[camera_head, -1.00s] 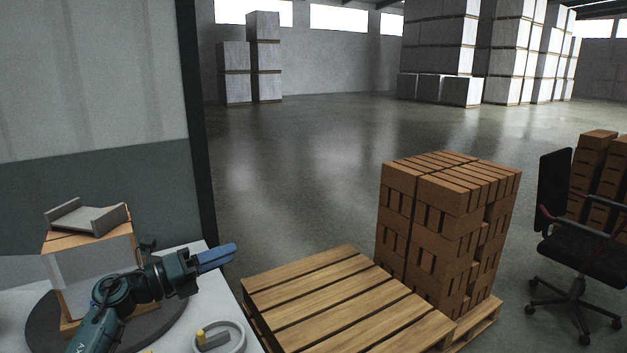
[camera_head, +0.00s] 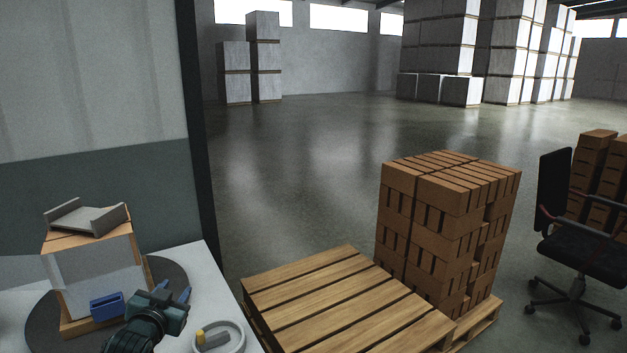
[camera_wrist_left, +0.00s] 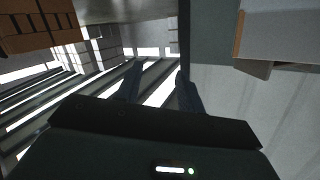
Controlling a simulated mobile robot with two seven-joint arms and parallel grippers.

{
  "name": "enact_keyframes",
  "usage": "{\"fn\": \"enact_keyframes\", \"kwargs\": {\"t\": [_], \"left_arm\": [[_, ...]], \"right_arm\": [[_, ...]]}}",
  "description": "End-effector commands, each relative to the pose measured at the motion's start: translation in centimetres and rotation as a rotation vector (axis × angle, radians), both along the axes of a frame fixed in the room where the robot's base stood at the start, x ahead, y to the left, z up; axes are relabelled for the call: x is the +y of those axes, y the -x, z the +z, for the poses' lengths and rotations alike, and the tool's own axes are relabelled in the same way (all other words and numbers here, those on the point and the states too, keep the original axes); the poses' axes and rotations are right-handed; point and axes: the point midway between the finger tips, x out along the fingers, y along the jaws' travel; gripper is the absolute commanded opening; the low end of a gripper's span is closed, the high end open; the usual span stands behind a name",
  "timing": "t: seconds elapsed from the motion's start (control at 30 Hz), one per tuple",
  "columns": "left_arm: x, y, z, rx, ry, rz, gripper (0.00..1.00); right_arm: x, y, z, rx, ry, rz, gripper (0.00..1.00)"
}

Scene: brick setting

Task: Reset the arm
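My left arm comes in at the bottom left of the head view, low over the white table. My left gripper (camera_head: 176,292) is dark green with blue fingers, which point away from the camera. In the left wrist view its two dark fingers (camera_wrist_left: 158,88) stand apart with nothing between them, so it is open and empty. My right gripper is in neither view.
The white table (camera_head: 208,270) carries a dark round disc (camera_head: 40,330), a wooden-framed box (camera_head: 98,270) with a grey tray (camera_head: 88,218) on top, a blue piece (camera_head: 106,306), and a pale ring (camera_head: 230,341). A pallet (camera_head: 345,300) and brick stack (camera_head: 450,225) stand to the right.

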Motion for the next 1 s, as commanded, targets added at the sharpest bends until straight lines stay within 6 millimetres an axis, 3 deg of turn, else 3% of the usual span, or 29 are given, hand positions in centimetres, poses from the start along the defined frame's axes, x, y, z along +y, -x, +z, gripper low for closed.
{"fn": "enact_keyframes", "kwargs": {"t": [0.03,0.17,0.3,0.5,0.6,0.77,1.0], "left_arm": [[-1.4,1.9,-2.4,0.035,0.009,-0.021,0.38],[-4.9,7.3,-7.9,0.119,0.041,-0.075,0.38],[-9.2,15.5,-13.2,0.227,0.101,-0.134,0.38],[-13.9,26.9,-16.8,0.366,0.205,-0.181,0.38],[-15.3,30.8,-17.2,0.413,0.246,-0.188,0.38],[-16.4,33.9,-17.2,0.451,0.281,-0.191,0.38],[-16.5,34.4,-17.2,0.458,0.287,-0.191,0.38]], "right_arm": [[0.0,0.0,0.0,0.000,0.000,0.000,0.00],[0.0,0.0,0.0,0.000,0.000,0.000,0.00],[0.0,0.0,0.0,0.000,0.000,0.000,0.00],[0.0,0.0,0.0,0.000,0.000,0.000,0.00],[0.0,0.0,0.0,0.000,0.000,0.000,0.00],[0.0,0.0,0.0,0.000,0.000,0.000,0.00],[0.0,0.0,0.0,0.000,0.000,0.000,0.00]]}}
